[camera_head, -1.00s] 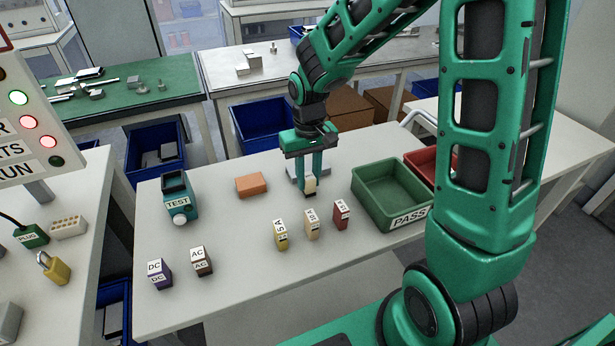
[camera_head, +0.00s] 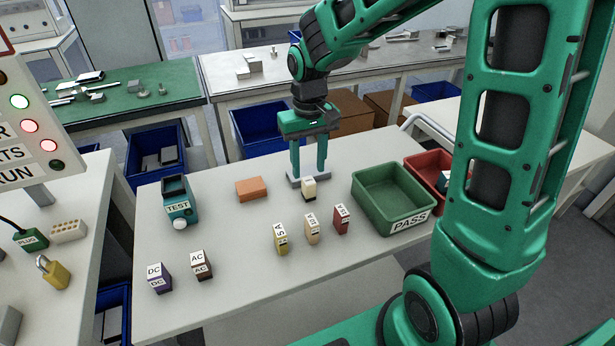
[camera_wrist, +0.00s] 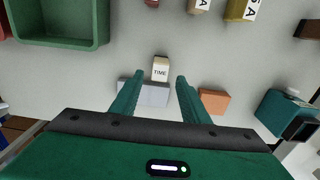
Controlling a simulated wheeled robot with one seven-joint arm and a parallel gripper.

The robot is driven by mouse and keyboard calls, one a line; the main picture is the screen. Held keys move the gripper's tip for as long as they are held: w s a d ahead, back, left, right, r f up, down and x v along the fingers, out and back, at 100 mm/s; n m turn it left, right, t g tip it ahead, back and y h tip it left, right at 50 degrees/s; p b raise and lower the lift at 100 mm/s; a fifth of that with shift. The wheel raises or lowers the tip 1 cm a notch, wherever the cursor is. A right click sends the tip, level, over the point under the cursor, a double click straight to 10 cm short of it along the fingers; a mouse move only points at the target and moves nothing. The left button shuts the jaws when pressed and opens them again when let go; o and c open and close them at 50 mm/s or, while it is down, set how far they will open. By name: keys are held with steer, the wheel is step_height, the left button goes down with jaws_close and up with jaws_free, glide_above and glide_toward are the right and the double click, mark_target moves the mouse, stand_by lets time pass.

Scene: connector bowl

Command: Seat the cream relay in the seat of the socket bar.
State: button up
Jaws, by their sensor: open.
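The cream relay (camera_head: 309,187) has a dark base and stands at the robot-facing side of the grey socket bar (camera_head: 293,182). In the wrist view the relay (camera_wrist: 160,71), labelled TIME, overlaps the edge of the bar (camera_wrist: 146,94). I cannot tell whether its base is in the seat or on the table beside the bar. My gripper (camera_head: 309,172) is open and empty over the bar, just behind the relay. In the wrist view its fingers (camera_wrist: 158,80) are spread to either side of the relay, with gaps. The seat itself is not visible.
Yellow (camera_head: 281,239), tan (camera_head: 312,229) and red (camera_head: 341,219) blocks stand nearer the robot. A green PASS tray (camera_head: 366,205) and a red bin (camera_head: 416,166) are at right. An orange block (camera_head: 252,188) and TEST device (camera_head: 178,202) are at left. The table's centre-left is clear.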

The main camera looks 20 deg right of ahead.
mark_target(309, 180)
step_height(309, 180, up, 6)
